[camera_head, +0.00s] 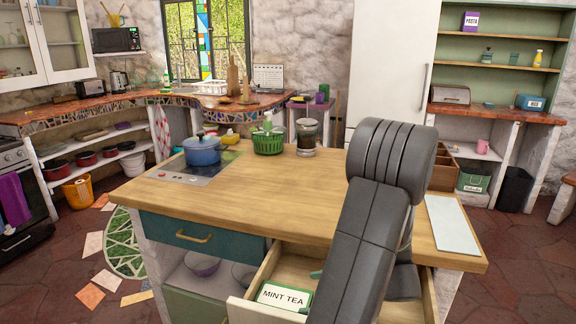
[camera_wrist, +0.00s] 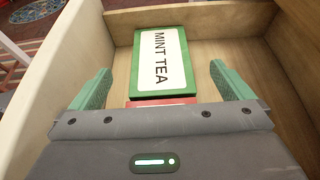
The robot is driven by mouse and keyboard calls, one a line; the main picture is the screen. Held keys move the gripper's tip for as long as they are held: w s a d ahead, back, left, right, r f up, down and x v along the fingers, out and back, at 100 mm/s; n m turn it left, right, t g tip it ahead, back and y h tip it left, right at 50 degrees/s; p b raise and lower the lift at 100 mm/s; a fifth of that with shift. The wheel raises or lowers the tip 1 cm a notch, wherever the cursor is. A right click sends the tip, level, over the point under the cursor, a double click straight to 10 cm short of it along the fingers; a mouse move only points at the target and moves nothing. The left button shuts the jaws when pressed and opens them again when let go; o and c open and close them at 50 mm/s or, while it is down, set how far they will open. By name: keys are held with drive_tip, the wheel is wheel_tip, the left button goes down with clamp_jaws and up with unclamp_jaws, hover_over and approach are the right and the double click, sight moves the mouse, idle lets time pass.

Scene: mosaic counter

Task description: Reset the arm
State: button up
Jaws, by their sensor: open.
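My gripper (camera_wrist: 160,90) is open, its two green fingers spread apart inside an open wooden drawer. A green box with a white label reading MINT TEA (camera_wrist: 162,62) lies in the drawer just ahead of the fingers, with nothing gripped. A red item (camera_wrist: 160,102) shows partly beyond my gripper's edge, next to the tea box. In the head view my dark arm reaches down over the counter and hides much of the drawer. The MINT TEA box also shows there (camera_head: 283,296), left of my arm, in the pulled-out drawer (camera_head: 262,272).
A wooden compartment box (camera_head: 444,168) stands right of my arm. Drawer walls surround my gripper closely.

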sight(273, 295)
drive_tip(key=x, duration=0.7)
drive_tip(key=shift+a+f, duration=0.15)
